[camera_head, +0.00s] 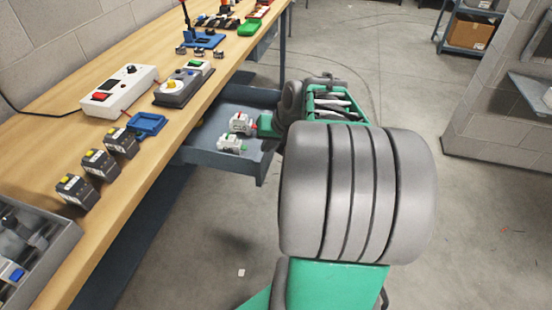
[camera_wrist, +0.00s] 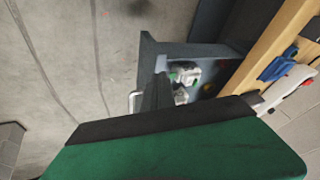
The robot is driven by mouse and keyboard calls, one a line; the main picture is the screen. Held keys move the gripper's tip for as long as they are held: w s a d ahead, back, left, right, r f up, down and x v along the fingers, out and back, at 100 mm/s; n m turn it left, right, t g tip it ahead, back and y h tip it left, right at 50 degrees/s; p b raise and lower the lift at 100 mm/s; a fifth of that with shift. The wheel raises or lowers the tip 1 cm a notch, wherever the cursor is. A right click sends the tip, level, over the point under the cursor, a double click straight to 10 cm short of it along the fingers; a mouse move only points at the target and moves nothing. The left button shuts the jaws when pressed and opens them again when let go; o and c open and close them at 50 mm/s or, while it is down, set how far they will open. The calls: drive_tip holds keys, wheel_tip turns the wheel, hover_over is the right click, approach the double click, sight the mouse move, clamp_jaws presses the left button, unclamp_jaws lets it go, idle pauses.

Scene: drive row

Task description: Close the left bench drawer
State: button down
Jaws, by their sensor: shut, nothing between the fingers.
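The left bench drawer (camera_head: 215,163) is blue-grey and stands pulled out from under the wooden bench. Its near side wall and part of its inside show in the head view, and it also shows in the wrist view (camera_wrist: 195,50). A pale handle (camera_wrist: 133,103) shows on its front. My gripper (camera_wrist: 157,94) is shut and empty, and its dark fingers overlap the drawer's front edge in the wrist view. I cannot tell whether they touch it.
Small white parts (camera_head: 230,144) with red and green lie in the drawer. The bench top (camera_head: 150,165) carries dark blocks (camera_head: 100,164), a white switch box (camera_head: 118,91) and a blue frame (camera_head: 147,124). A grey tray (camera_head: 62,250) stands near left. Floor right of the drawer is clear.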

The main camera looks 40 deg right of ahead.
drive_tip(key=s+d+f+m+t+b, duration=0.2)
drive_tip(key=d+f+m, duration=0.15)
drive_tip(key=d, duration=0.85)
drive_tip(key=w+a+r+x, duration=0.1)
drive_tip(key=a+x, duration=0.1)
drive_tip(key=x, duration=1)
drive_tip(key=shift+w+h+b, duration=0.4)
drive_tip(key=shift+b, duration=0.05)
drive_tip(key=shift+n, duration=0.25)
